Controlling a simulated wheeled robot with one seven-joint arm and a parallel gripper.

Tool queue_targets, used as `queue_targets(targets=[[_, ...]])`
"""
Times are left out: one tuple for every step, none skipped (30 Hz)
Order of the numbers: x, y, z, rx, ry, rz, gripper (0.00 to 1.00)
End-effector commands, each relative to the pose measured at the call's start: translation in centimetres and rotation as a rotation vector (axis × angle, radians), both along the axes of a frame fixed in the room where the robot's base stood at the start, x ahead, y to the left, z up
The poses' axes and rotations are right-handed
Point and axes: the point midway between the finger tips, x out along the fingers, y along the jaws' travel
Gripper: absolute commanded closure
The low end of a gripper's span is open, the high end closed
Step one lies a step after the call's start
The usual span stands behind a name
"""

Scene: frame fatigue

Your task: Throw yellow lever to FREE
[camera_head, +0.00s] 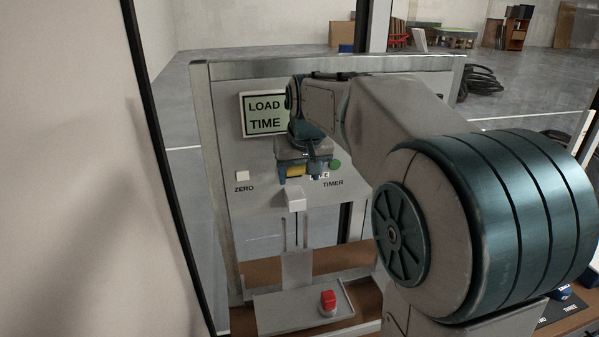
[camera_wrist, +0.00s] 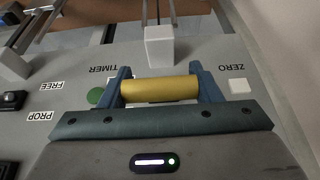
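The yellow lever (camera_wrist: 160,89) shows as a thick horizontal bar in the wrist view, where the picture is upside down. My gripper (camera_wrist: 160,84) has its two blue fingers at the bar's two ends, with no gap visible at either end. In the head view the yellow lever (camera_head: 294,171) is a small patch beside the fingers of my gripper (camera_head: 298,173), low on the grey panel (camera_head: 232,218). The FREE label (camera_wrist: 51,86) and PROP label (camera_wrist: 40,116) are left of the lever in the wrist view. The lever's mount is hidden.
A green button (camera_wrist: 95,96) is close beside one finger. A white block (camera_wrist: 158,46) sticks out near the lever, and a white ZERO button (camera_wrist: 239,86) lies beyond the other finger. The LOAD TIME display (camera_head: 265,114) and a red-topped object (camera_head: 328,301) on the tray are in the head view.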

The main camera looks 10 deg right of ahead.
Motion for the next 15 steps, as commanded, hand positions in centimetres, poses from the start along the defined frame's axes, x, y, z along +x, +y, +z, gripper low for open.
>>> queue_targets(targets=[[0.00, 0.01, 0.02, 0.000, 0.000, 0.000, 0.76], [0.00, 0.01, 0.02, 0.000, 0.000, 0.000, 0.83], [0.00, 0.01, 0.02, 0.000, -0.001, 0.000, 0.83], [0.00, 0.01, 0.01, 0.000, -0.001, 0.000, 0.83], [-0.01, 0.01, -0.01, 0.000, -0.002, 0.000, 0.83], [-0.02, 0.01, -0.06, 0.000, -0.004, 0.000, 0.83], [-0.03, 0.01, -0.11, 0.000, -0.006, 0.000, 0.83], [-0.04, 0.01, -0.17, 0.000, -0.009, 0.000, 0.83], [-0.06, 0.01, -0.25, 0.001, -0.014, 0.000, 0.83], [-0.08, 0.02, -0.33, 0.001, -0.020, 0.000, 0.83], [-0.10, 0.01, -0.41, 0.001, -0.026, 0.000, 0.83], [-0.14, 0.01, -0.52, 0.001, -0.036, 0.000, 0.83], [-0.18, 0.01, -0.64, 0.001, -0.044, 0.000, 0.83], [-0.22, 0.00, -0.76, 0.000, -0.053, 0.000, 0.83], [-0.27, 0.00, -0.96, 0.000, -0.067, 0.000, 0.83]])
